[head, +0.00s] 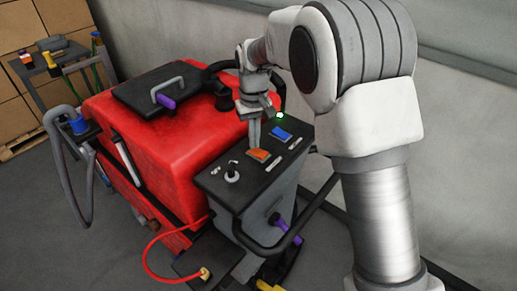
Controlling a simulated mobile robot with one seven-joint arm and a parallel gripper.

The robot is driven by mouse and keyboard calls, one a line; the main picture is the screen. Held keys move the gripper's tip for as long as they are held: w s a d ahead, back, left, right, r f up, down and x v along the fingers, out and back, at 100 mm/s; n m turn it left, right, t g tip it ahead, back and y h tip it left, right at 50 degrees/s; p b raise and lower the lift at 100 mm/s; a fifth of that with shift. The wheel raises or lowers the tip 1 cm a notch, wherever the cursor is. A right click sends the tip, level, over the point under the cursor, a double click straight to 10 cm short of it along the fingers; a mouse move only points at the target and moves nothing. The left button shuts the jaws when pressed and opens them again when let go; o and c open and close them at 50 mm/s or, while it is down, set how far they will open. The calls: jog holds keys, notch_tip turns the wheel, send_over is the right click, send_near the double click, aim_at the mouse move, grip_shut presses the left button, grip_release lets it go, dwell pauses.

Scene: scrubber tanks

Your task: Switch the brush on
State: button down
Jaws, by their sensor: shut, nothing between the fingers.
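The red floor scrubber (170,130) stands in the middle of the head view. Its dark control panel (215,183) carries an orange rocker switch (261,156), a blue rocker switch (282,132) and a silver key or knob (232,173). White label strips lie beside the switches, too small to read, so I cannot tell which one is the brush switch. My gripper (254,144) is shut and empty, pointing down at the far left edge of the orange switch. I cannot tell whether the fingertips touch it.
A small green light (280,115) glows at the panel's far end. A black lid (155,92) with a grey handle tops the red tank. A black handlebar (270,245) with a purple lever (278,222) curves around the panel's front. A cart (65,68) and boxes stand back left.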

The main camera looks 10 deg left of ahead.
aim_at(256, 150)
notch_tip(256, 150, up, 6)
jog(key=p, duration=0.4)
jog(key=shift+r, duration=0.1)
dwell(0.5)
jog(key=s+d+r+m+t, duration=0.3)
jog(key=s+d+r, duration=0.7)
jog(key=d+r, duration=0.4)
jog(key=s+d+f+m+t, duration=0.1)
jog(key=s+d, duration=0.4)
jog(key=s, duration=0.3)
jog(key=s+d+f+m+t+b, duration=0.1)
jog(key=s+d+m, duration=0.1)
jog(key=s+d, duration=0.3)
jog(key=s, duration=0.2)
jog(key=shift+s+f+t, duration=0.3)
jog(key=shift+s+f, duration=0.05)
jog(key=shift+s, duration=0.05)
